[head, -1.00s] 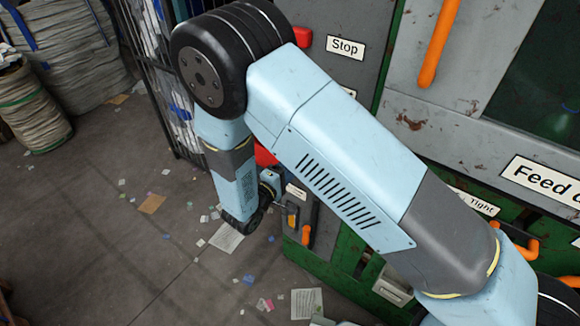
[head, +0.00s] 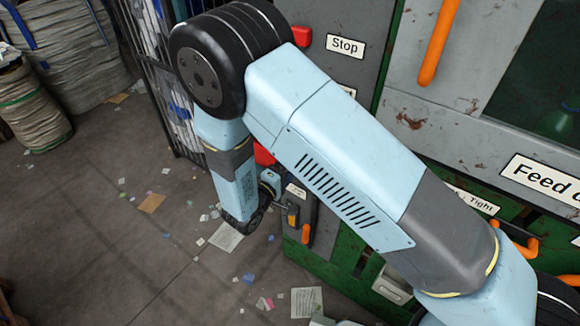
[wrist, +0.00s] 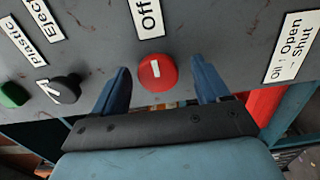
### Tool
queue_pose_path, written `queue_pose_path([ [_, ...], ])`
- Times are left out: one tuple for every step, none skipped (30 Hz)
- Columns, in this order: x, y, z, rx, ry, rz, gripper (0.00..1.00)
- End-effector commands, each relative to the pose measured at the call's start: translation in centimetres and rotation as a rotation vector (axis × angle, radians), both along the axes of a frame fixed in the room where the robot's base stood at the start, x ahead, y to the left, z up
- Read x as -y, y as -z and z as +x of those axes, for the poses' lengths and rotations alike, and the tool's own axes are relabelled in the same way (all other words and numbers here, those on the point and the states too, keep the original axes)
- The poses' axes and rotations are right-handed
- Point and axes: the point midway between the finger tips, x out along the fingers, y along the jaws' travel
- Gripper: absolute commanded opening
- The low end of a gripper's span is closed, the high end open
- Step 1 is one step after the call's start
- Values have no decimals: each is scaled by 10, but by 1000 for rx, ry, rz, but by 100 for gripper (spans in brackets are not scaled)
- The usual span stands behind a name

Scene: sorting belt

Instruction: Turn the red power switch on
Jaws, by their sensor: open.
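The red power switch (wrist: 157,73) is a round red knob with a white mark, on a grey panel in the wrist view. A label reading "Off" (wrist: 147,17) is beside it. My gripper (wrist: 158,82) is open, with one blue finger on each side of the knob. I cannot tell whether the fingers touch it. In the head view my arm hides the knob and most of the gripper.
A black knob (wrist: 60,89) and a green button (wrist: 13,95) are left of the red knob. An "Open Shut" label (wrist: 289,47) is at right. In the head view a red button (head: 301,36) is beside a "Stop" label (head: 345,46).

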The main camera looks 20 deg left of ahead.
Motion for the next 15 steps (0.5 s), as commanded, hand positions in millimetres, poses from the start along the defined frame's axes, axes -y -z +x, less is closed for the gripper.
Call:
queue_pose_path([
  [0, 0, 0, 1, 0, 1, 75],
  [0, -1, 0, 1, 0, 1, 75],
  [0, -1, 0, 1, 0, 1, 75],
  [0, -1, 0, 1, 0, 1, 75],
  [0, -1, 0, 2, 0, 0, 75],
  [-1, -1, 0, 2, 0, 1, 75],
  [-1, -1, -1, 2, -1, 1, 75],
  [-2, -1, -3, 2, -1, 1, 75],
  [-3, -1, -6, 2, -1, 1, 75],
  [-4, -1, -9, 2, -2, 2, 75],
  [-5, -1, -12, 2, -2, 2, 75],
  [-7, -1, -18, 2, -2, 2, 75],
  [-8, -1, -23, 1, -3, 2, 75],
  [-10, -1, -28, 2, -4, 2, 75],
  [-12, -1, -35, 2, -3, 2, 75],
])
